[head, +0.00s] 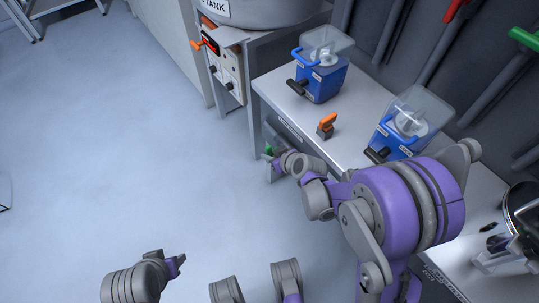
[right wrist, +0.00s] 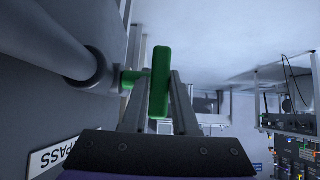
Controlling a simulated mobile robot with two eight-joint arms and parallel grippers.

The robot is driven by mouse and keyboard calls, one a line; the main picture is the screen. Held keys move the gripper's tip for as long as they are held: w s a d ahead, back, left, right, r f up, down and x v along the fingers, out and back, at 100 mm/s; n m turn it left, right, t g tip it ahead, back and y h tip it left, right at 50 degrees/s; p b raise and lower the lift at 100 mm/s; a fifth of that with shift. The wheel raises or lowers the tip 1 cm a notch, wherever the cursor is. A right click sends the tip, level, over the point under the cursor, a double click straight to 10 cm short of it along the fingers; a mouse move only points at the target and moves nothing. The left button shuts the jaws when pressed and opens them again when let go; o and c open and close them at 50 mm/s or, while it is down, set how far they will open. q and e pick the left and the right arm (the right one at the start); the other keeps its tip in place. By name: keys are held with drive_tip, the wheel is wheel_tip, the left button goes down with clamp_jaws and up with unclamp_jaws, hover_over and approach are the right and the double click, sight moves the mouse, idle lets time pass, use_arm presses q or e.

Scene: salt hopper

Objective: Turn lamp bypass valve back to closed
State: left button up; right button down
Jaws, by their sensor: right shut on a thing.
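The lamp bypass valve shows in the right wrist view as a green bar handle (right wrist: 161,80) on a short green stem at the end of a grey pipe (right wrist: 60,45). In the head view the right gripper (head: 269,157) is beside the bench's left end, with a bit of the green handle (head: 268,149) showing. My left gripper (head: 178,262) is low in the head view, away from the valve; its jaw gap is unclear.
The bench (head: 270,88) carries two blue machines with clear hoppers (head: 321,82) (head: 400,130) and an orange-handled switch (head: 327,125).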

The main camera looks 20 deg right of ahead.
drive_tip(key=shift+t, duration=0.4)
drive_tip(key=c, duration=0.7)
unclamp_jaws()
drive_tip(key=p+v, duration=0.3)
drive_tip(key=v, duration=0.8)
drive_tip(key=shift+w+d, duration=0.1)
